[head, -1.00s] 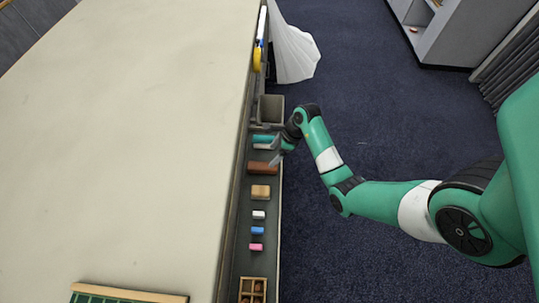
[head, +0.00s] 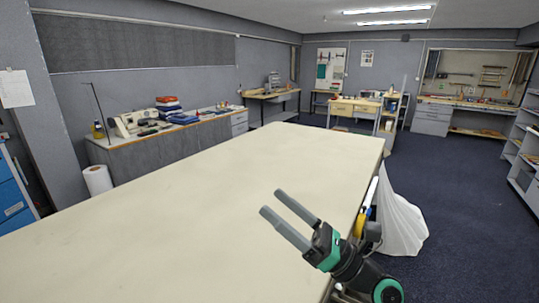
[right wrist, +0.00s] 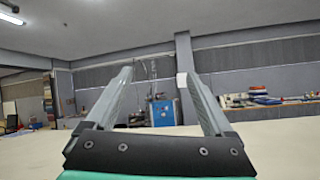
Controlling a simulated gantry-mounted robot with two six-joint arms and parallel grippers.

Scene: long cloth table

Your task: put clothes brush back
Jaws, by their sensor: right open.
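My right gripper (head: 273,202) is open above the right edge of the long cloth table (head: 200,215), its two grey fingers pointing up and left in the head view. Nothing is between the fingers. In the right wrist view the open fingers (right wrist: 155,75) frame only the far room, with the pale tabletop (right wrist: 275,143) below. I cannot make out a clothes brush in either current view. The side tray along the table's right edge is out of view or hidden by my right arm. My left gripper is not in view.
The tabletop in view is bare. A white cloth (head: 400,222) hangs beside its right edge, near a yellow item (head: 361,222). A side bench (head: 160,140) with folded fabrics stands at the left wall. Dark floor (head: 465,215) lies open at right.

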